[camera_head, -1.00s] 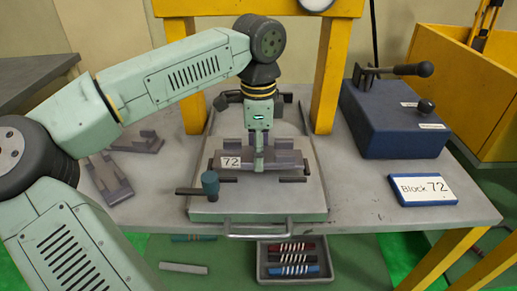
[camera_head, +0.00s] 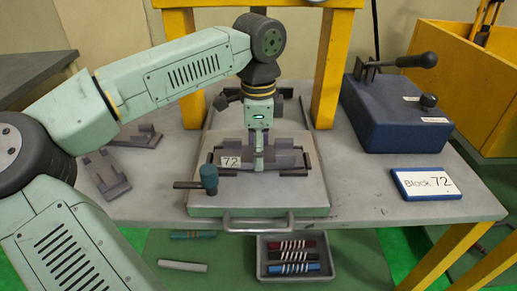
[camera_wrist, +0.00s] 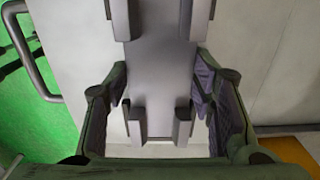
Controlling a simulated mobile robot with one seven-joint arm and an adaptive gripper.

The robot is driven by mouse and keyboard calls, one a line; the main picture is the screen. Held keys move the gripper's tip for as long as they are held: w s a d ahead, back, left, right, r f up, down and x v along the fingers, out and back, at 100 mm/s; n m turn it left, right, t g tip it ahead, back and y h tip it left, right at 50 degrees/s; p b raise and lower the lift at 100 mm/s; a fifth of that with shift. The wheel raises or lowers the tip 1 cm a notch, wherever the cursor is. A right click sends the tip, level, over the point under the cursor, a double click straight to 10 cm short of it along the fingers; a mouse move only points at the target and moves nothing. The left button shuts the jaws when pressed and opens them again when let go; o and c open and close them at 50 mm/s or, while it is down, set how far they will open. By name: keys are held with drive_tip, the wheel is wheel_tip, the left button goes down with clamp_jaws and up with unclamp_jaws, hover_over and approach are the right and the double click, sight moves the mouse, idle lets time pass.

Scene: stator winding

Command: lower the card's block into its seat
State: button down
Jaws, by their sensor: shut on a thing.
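The grey block (camera_head: 285,158), with several upright prongs, is between the fingers of my gripper (camera_head: 258,168). A label reading 72 (camera_head: 231,162) shows at its front left. In the wrist view the block (camera_wrist: 160,75) lies between the two fingers of my gripper (camera_wrist: 160,105). The block is level, over the middle of the pale fixture plate (camera_head: 258,200). The seat is mostly hidden under the block and gripper; I cannot tell whether the block rests on its bottom. The card (camera_head: 427,184) reads Block 72 and leans at the right of the table.
A teal-knobbed clamp handle (camera_head: 208,177) stands at the plate's front left, close to the block. Other grey blocks (camera_head: 106,173) lie at the left. A blue box with a lever (camera_head: 400,120) stands at the right. Yellow posts (camera_head: 331,70) rise behind. A tray of coils (camera_head: 292,262) is below.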

drive_tip(key=c, duration=0.6)
unclamp_jaws()
drive_tip(key=shift+c, duration=0.2)
drive_tip(key=shift+o, duration=0.2)
drive_tip(key=o, duration=0.4)
drive_tip(key=shift+c, duration=0.2)
drive_tip(key=shift+r, duration=0.1)
wheel_tip(320, 180, up, 9)
drive_tip(key=p, duration=0.5)
